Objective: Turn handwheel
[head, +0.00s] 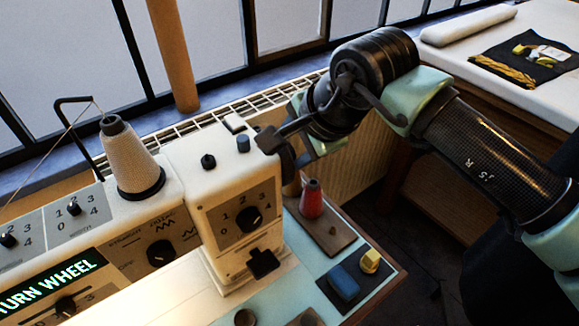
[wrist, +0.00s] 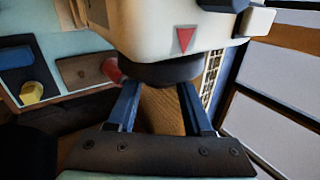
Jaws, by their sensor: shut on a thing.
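The handwheel (wrist: 168,74) is a dark, rounded rim on the end of the cream sewing machine (wrist: 165,35), just below a red triangle mark (wrist: 186,39) in the wrist view. The blue fingers of my gripper (wrist: 161,90) reach to either side of the wheel and are shut on it. In the head view my gripper (head: 284,150) is at the right end of the machine (head: 190,155). The wheel is hidden there behind the machine head and my gripper. The machine's green display (head: 48,290) reads "TURN WHEEL", its left edge cut off.
A thread cone (head: 130,160) stands on the machine. A red spool (head: 312,200), a blue block (head: 343,282) and a yellow knob (head: 370,261) lie close by on the right. A radiator (head: 350,160) and windows are behind. A white table (head: 480,55) stands at back right.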

